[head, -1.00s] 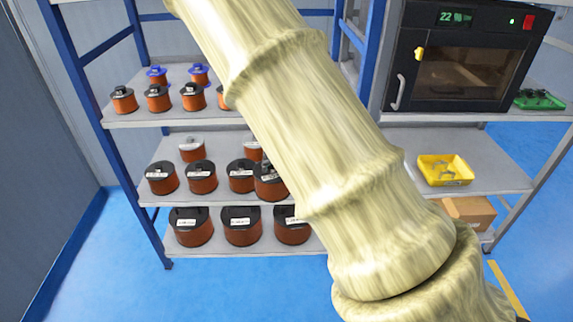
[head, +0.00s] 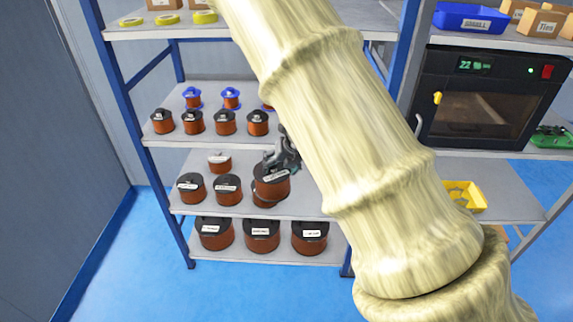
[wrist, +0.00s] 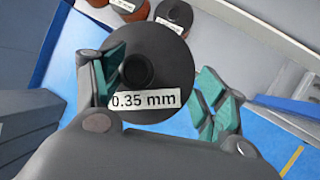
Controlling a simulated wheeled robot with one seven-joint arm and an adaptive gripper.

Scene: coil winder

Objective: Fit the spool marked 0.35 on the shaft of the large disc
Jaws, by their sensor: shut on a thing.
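The spool marked 0.35 mm (wrist: 150,70) has a dark round top flange with a white label and a dark hub. It fills the middle of the wrist view. My gripper (wrist: 160,88) is shut on this spool, its teal-padded fingers at either side. In the head view the held spool (head: 271,188), with copper-brown winding, hangs under my gripper (head: 278,160) in front of the middle shelf, partly beside my arm. I cannot tell its exact clearance from the shelf. The large disc and its shaft are not in view.
Other large spools (head: 228,189) stand left of the held one, with several more on the shelf below (head: 262,234) and smaller ones above (head: 225,122). A blue upright (head: 120,105) edges the rack. A black oven (head: 490,98) and yellow tray (head: 465,196) are at right.

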